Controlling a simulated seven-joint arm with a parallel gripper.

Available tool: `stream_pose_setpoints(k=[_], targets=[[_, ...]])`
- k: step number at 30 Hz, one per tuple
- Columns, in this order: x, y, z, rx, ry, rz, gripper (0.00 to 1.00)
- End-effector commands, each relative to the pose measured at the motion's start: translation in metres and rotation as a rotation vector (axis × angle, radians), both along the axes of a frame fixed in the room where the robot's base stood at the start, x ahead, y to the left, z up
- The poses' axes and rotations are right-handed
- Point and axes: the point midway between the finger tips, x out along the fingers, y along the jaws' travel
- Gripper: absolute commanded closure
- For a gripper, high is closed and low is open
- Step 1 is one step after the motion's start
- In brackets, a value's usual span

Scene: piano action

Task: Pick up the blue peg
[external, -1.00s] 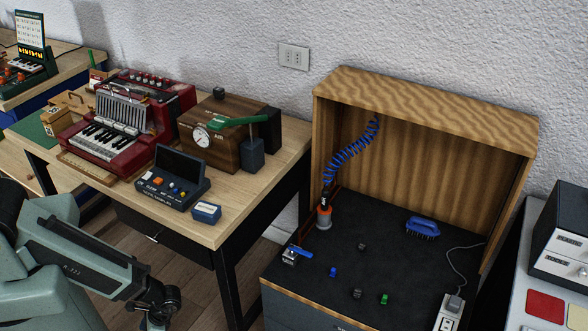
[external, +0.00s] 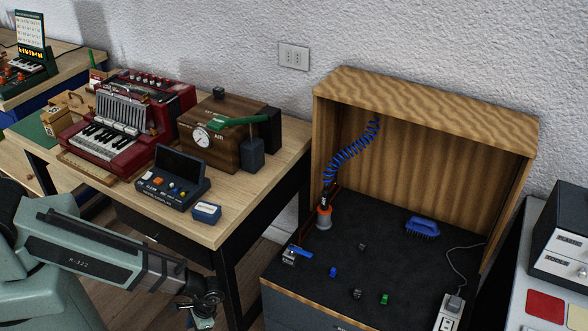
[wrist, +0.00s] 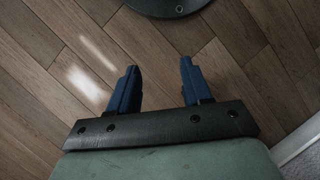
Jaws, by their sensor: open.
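A small blue piece (external: 333,271), which may be the blue peg, sits on the dark surface of the wood-backed booth (external: 385,225). Small blue pieces also show in the black open case (external: 172,188) on the wooden table; I cannot tell which piece is the peg. My gripper (wrist: 160,66) is open and empty over the wooden floor in the wrist view. In the external view my arm's end is low, in front of the table and left of the booth, well apart from these pieces. No peg shows in the wrist view.
The booth also holds a green piece (external: 384,299), dark pieces, a blue brush (external: 422,228) and a coiled blue hose (external: 350,155). A red accordion (external: 115,130) and a wooden box (external: 222,132) stand on the table. A floor gap separates table and booth.

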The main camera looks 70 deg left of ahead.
Motion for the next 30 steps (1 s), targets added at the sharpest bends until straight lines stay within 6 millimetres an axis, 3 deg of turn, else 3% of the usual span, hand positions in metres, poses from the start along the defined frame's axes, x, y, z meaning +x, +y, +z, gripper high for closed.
stream_pose_setpoints(k=[1, 8, 14, 21, 30], targets=[[0.028, -0.003, 0.000, 0.008, -0.025, 0.024, 0.51], [0.125, -0.013, 0.025, 0.044, -0.120, 0.150, 0.51], [0.209, -0.020, 0.058, 0.065, -0.196, 0.256, 0.51], [0.300, -0.020, 0.112, 0.086, -0.278, 0.374, 0.51], [0.397, -0.001, 0.194, 0.112, -0.362, 0.498, 0.51]])
